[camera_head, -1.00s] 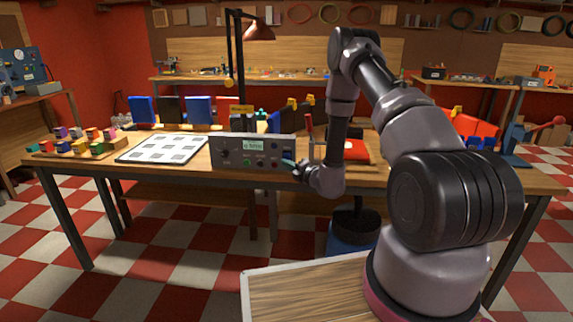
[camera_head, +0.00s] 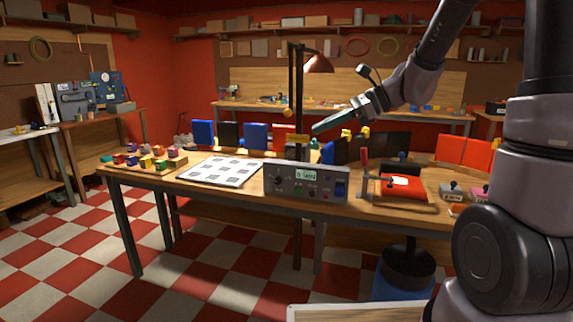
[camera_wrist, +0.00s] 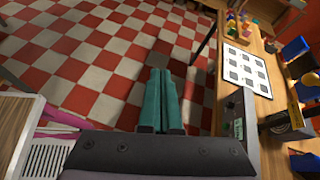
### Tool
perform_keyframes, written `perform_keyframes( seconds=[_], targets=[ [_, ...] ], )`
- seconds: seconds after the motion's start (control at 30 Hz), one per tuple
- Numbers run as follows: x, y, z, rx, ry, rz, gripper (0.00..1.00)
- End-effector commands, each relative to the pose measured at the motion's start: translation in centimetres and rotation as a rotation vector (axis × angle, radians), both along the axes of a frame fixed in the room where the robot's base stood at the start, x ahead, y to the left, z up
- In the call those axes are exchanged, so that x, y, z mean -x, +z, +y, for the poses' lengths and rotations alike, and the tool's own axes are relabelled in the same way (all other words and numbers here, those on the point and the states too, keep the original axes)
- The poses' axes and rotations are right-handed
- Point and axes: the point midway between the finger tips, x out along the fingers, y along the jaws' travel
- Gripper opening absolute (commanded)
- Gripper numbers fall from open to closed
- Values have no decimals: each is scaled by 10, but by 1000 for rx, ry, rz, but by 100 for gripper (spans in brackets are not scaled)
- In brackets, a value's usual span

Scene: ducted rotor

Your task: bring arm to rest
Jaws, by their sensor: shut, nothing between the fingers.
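My gripper (camera_head: 318,128) is raised in the air above the workbench, with its teal fingers pointing left in the head view. In the wrist view its two teal fingers (camera_wrist: 155,78) lie side by side, shut, with nothing between them, over the checkered floor. My arm comes in from the right side of the head view. The gripper is clear of the grey control box (camera_head: 306,190), which stands below it at the bench's front edge.
The wooden workbench (camera_head: 245,196) carries a white sheet with grey squares (camera_head: 220,171), a board of coloured blocks (camera_head: 145,160), a lamp (camera_head: 318,64) and a red piece in a clamp (camera_head: 402,186). A stool (camera_head: 407,264) stands in front. Open floor lies at the left.

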Motion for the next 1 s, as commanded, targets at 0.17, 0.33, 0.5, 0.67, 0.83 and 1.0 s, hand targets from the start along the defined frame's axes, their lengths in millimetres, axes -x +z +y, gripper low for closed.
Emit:
perform_keyframes(
  seconds=[0.17, 0.33, 0.5, 0.67, 0.83, 1.0],
  targets=[
    [59, 22, -30, 297, 208, -320, 0],
    [100, 35, -72, 601, 391, -614, 0],
    [129, 52, -116, 901, 545, -871, 0],
    [144, 66, -145, 1105, 642, -1019, 0],
    [150, 72, -157, 1193, 683, -1074, 0],
    [150, 72, -157, 1193, 683, -1074, 0]
  ],
)
